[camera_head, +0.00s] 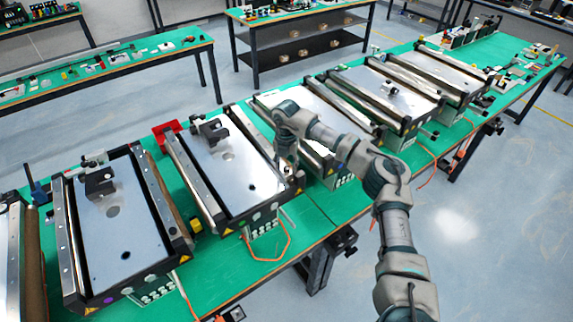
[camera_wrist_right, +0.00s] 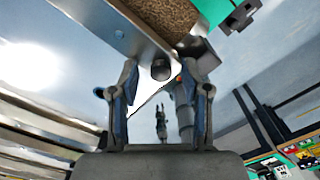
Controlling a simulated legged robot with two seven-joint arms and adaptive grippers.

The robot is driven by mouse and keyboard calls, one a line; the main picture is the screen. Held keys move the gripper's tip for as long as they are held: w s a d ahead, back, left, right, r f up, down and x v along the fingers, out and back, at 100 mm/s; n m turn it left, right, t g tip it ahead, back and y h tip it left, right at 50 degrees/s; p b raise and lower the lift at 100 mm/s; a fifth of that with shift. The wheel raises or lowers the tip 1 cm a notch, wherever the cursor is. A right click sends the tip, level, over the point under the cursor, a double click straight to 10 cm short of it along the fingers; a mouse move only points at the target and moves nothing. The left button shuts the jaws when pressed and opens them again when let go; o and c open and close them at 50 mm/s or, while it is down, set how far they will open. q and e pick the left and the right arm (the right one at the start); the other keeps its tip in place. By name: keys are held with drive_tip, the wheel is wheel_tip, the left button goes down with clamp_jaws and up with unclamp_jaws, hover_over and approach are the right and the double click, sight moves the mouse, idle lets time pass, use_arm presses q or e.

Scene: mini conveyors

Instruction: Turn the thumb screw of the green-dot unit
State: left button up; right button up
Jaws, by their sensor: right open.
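My right gripper (camera_head: 289,165) hangs down at the front gap between the second and third conveyor units from the left. In the right wrist view its two fingers (camera_wrist_right: 161,82) are apart. A dark round knob, likely a thumb screw (camera_wrist_right: 160,70), shows between the fingertips under a metal rail (camera_wrist_right: 105,22); whether they touch it I cannot tell. The third conveyor unit (camera_head: 320,152) is partly hidden by my right arm. My left gripper is not in view.
Several conveyor units stand in a row on the long green table (camera_head: 312,215). Further units (camera_head: 385,95) stand to the right. An orange cable (camera_head: 285,245) hangs at the front edge. A red part (camera_head: 167,133) lies behind the second unit. The floor in front is clear.

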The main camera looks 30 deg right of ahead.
drive_tip(key=c, duration=0.6)
clamp_jaws()
